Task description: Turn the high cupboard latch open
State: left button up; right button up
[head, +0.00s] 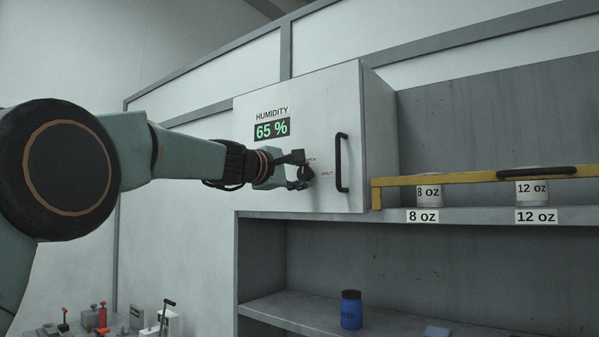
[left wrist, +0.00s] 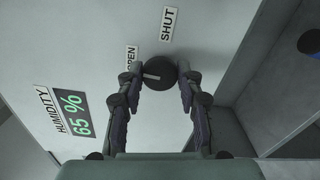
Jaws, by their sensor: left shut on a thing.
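The high cupboard (head: 330,100) has a pale door with a black round latch knob (left wrist: 160,70), marked with a short light line. The line lies on the knob's left part in the left wrist view. The words OPEN (left wrist: 130,57) and SHUT (left wrist: 167,24) are printed beside the knob. My left gripper (head: 303,172) reaches the door from the left and is shut on the knob, one finger on each side. It also shows in the left wrist view (left wrist: 161,77). In the head view the fingers partly hide the knob. The door looks closed. My right gripper is not in view.
A black door handle (head: 342,162) stands out just right of the latch. A yellow rail (head: 460,178) crosses the shelf at right, before cups labelled 8 oz (head: 428,196) and 12 oz (head: 532,193). A blue jar (head: 351,310) stands on the lower shelf.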

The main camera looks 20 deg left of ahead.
pick_arm(q)
jog(key=shift+r+n, duration=0.1)
jog(key=shift+n, duration=0.4)
jog(key=o, duration=1.2)
jog(key=shift+w+d, duration=0.1)
jog(key=shift+d, duration=0.05)
jog(key=shift+c, duration=0.2)
jog(key=shift+s+a, duration=0.2)
jog(key=shift+s, duration=0.05)
jog(key=v, duration=0.7)
